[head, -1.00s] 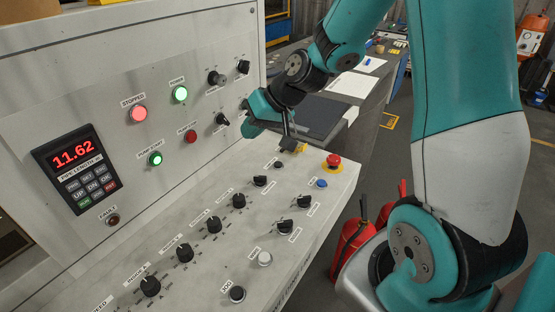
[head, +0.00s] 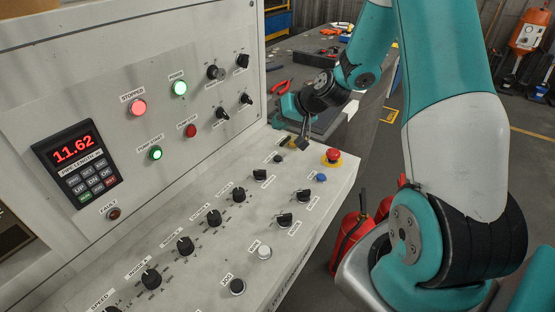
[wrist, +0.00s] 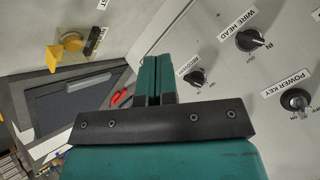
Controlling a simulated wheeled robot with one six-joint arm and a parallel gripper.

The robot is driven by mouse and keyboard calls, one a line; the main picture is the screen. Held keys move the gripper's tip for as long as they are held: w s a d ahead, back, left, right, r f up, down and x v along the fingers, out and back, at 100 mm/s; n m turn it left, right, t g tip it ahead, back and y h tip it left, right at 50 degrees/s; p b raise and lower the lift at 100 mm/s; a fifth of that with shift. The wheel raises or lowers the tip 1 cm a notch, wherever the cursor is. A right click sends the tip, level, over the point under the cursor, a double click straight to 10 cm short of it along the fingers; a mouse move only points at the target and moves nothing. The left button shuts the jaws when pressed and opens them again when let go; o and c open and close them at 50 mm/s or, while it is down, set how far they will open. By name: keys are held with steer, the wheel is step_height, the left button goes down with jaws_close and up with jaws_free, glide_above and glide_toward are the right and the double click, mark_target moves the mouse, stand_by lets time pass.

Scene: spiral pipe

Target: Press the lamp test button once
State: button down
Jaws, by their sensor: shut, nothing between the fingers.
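My gripper (head: 304,146) is shut and empty, its tip over the far right end of the sloping control desk. In the wrist view its teal fingers (wrist: 155,78) are together and touch no control. A small black button (head: 278,158) sits on the desk to the left of the tip. Its label is too small to read, so I cannot tell if it is the lamp test button. A label ending in "ST" (wrist: 102,4) shows at the top of the wrist view, with its control out of frame.
A yellow-handled switch (wrist: 68,45) is close to the gripper. A red emergency stop (head: 333,156) and a blue button (head: 321,178) are to the right. Selector knobs (head: 246,99) stick out of the upright panel. Fire extinguishers (head: 350,235) stand beside the desk.

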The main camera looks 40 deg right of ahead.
mark_target(279, 157)
step_height(279, 157, down, 8)
steer(key=b, duration=0.5)
steer(key=shift+r+b, duration=0.1)
steer(key=shift+b, duration=0.25)
stand_by(1.4)
steer(key=shift+f+b, duration=0.35)
steer(key=shift+f, duration=0.05)
steer(key=shift+f+b, duration=0.35)
steer(key=shift+f, duration=0.05)
stand_by(0.5)
stand_by(0.3)
steer(key=shift+r+p, duration=0.6)
steer(key=shift+r, duration=0.2)
steer(key=shift+r+p, duration=1.9)
steer(key=shift+r, duration=0.7)
steer(key=shift+f, duration=0.1)
